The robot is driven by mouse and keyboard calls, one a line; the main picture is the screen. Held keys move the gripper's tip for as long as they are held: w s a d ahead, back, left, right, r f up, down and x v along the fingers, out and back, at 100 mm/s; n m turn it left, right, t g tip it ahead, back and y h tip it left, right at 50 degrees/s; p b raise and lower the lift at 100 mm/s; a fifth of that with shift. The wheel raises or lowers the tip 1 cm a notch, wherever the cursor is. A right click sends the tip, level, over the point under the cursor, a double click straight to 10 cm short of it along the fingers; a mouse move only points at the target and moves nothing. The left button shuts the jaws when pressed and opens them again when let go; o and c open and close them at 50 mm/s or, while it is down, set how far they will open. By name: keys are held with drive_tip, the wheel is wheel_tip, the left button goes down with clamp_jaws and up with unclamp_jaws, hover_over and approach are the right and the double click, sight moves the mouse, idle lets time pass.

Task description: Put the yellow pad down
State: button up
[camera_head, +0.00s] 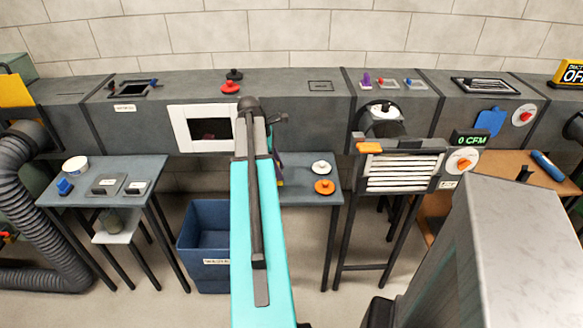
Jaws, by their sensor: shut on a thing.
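My teal arm reaches up the middle of the view. My gripper (278,160) is at its far end, by the right grey table and in front of the duct. The arm hides most of it. A small sliver of yellowish and purple colour, seemingly the yellow pad (280,182), shows at the arm's right edge. My gripper is shut on it. The rest of the pad is hidden. I cannot tell whether it touches the table. The right grey table (312,196) has bare surface around an orange knob piece (324,187) and a white one (321,167).
A blue bin (205,225) stands on the floor left of my arm. The long grey duct (300,115) runs behind, with a white-framed opening (184,128). The left grey table (105,168) holds several small items. A slatted white filter unit (403,171) stands right.

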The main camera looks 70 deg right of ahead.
drive_tip(key=s+d, duration=0.2)
drive_tip(key=d, duration=0.1)
drive_tip(key=s+d, duration=0.1)
drive_tip(key=shift+d+f+p, duration=0.25)
drive_tip(key=shift+d+p, duration=0.05)
drive_tip(key=shift+f+p, duration=0.3)
drive_tip(key=shift+f, duration=1.45)
drive_tip(key=shift+f, duration=0.15)
drive_tip(key=o, duration=1.1)
drive_tip(key=b+v, duration=0.1)
drive_tip(key=v, duration=1.1)
